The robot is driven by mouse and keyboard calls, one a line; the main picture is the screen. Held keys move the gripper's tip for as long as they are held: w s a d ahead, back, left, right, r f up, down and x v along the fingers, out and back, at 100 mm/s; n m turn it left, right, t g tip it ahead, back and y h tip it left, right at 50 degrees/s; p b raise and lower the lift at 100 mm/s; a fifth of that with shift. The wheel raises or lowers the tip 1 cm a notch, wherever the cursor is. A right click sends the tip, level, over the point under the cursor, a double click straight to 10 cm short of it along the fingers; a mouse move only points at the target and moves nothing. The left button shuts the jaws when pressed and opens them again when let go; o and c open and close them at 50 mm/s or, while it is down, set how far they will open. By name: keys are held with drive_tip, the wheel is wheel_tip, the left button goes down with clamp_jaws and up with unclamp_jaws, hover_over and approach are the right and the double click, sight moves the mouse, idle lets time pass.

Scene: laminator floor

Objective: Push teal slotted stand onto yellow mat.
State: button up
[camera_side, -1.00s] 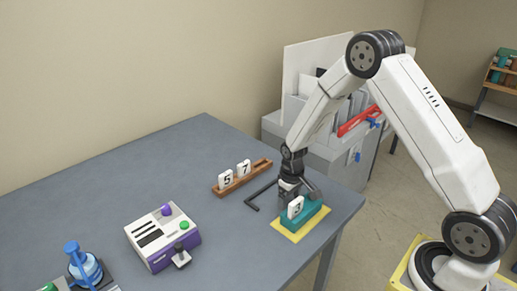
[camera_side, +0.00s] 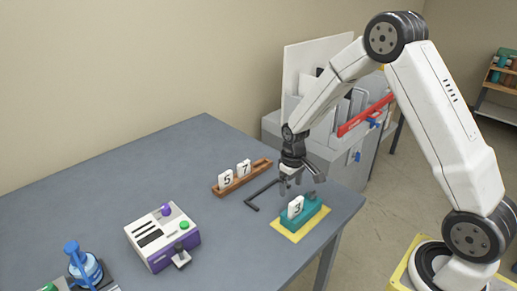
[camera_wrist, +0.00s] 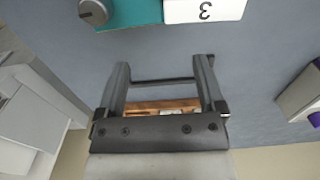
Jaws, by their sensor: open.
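The teal slotted stand (camera_side: 313,211) sits on the yellow mat (camera_side: 284,229) near the table's front right edge, with a white tile marked 3 (camera_side: 295,207) upright in it. Yellow shows along the stand's front and sides; its far edge on the mat is hidden. My gripper (camera_side: 300,182) is open and empty, above and just behind the stand, apart from it. In the wrist view the stand (camera_wrist: 133,12) and the tile (camera_wrist: 204,9) show at the top edge, beyond the open fingers (camera_wrist: 163,70). The mat does not show there.
A wooden rack (camera_side: 243,178) with tiles 5 and 7 stands behind, left of my gripper. A black bracket (camera_side: 252,206) lies beside it. A purple and white device (camera_side: 163,237) stands left. The table (camera_side: 110,190) between is clear.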

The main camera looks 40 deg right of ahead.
drive_tip(key=shift+r, duration=0.35)
drive_tip(key=shift+r, duration=2.5)
drive_tip(key=shift+s+a, duration=0.1)
drive_tip(key=shift+s, duration=0.05)
drive_tip(key=s+a+r+t, duration=0.1)
drive_tip(key=s+a, duration=0.3)
drive_tip(key=s, duration=0.3)
drive_tip(key=s+a+r+t, duration=0.1)
drive_tip(key=s+a+r, duration=0.1)
drive_tip(key=s, duration=0.5)
drive_tip(key=shift+a+r+t, duration=0.25)
drive_tip(key=shift+a+t, duration=0.05)
drive_tip(key=shift+a, duration=0.6)
drive_tip(key=shift+s, duration=0.1)
